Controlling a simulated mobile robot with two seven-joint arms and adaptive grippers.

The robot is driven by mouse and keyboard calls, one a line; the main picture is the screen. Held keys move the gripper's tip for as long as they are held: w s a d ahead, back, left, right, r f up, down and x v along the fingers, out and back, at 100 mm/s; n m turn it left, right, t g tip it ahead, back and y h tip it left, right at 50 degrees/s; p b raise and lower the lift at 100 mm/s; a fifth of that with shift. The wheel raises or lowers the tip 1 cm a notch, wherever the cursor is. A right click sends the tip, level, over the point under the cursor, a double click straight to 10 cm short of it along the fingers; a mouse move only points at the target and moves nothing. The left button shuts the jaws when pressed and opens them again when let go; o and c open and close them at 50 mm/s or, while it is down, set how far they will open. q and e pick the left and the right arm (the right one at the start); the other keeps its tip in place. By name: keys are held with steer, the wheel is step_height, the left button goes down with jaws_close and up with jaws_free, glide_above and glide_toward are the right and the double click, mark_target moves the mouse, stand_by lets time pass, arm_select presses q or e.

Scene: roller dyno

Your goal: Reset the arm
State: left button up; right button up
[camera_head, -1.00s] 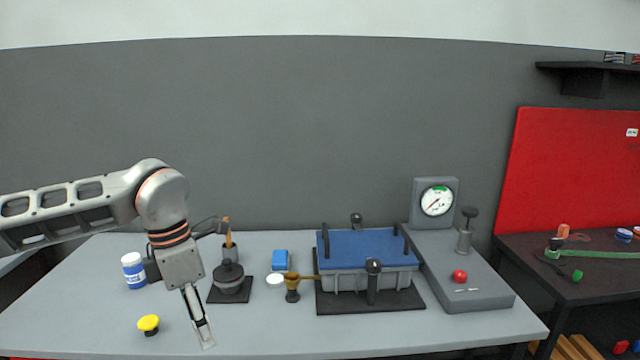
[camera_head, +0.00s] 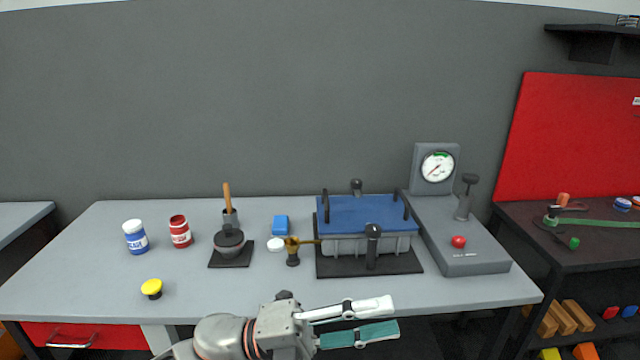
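My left gripper (camera_head: 394,318) is at the bottom middle of the head view, in front of the table's front edge, with its fingers pointing right. Its two fingers are apart, a pale one above and one with a teal face below, and nothing shows between them. The wrist behind it comes in from the bottom edge, and the rest of that arm is out of view. My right gripper is not in view.
The grey table (camera_head: 90,290) holds a blue-lidded box (camera_head: 365,215), a gauge unit (camera_head: 437,167), a red button (camera_head: 458,242), a blue-labelled jar (camera_head: 135,237), a red jar (camera_head: 180,231) and a yellow knob (camera_head: 152,287). A dark bench (camera_head: 600,250) stands at right.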

arm_select(q)
steer(key=w+a+f+n+t+y, duration=0.45)
steer(key=a+f+n+t, duration=0.3)
steer(key=n, duration=0.45)
steer(key=w+a+f+n+t+y, duration=0.3)
steer(key=a+f+n+t+y, duration=0.35)
steer(key=f+n+t, duration=0.4)
steer(key=s+a+f+n+g+y, duration=0.3)
steer(key=s+a+f+n, duration=0.2)
steer(key=f, duration=0.5)
steer(key=s+a+f+n+g+y, duration=0.3)
steer(key=s+a+f+n+y, duration=0.1)
steer(key=s+a+f, duration=0.5)
step_height(320, 180, down, 3)
steer(key=shift+s+a+r+n+g, duration=0.2)
steer(key=shift+n+g, duration=0.2)
steer(key=shift+n, duration=0.35)
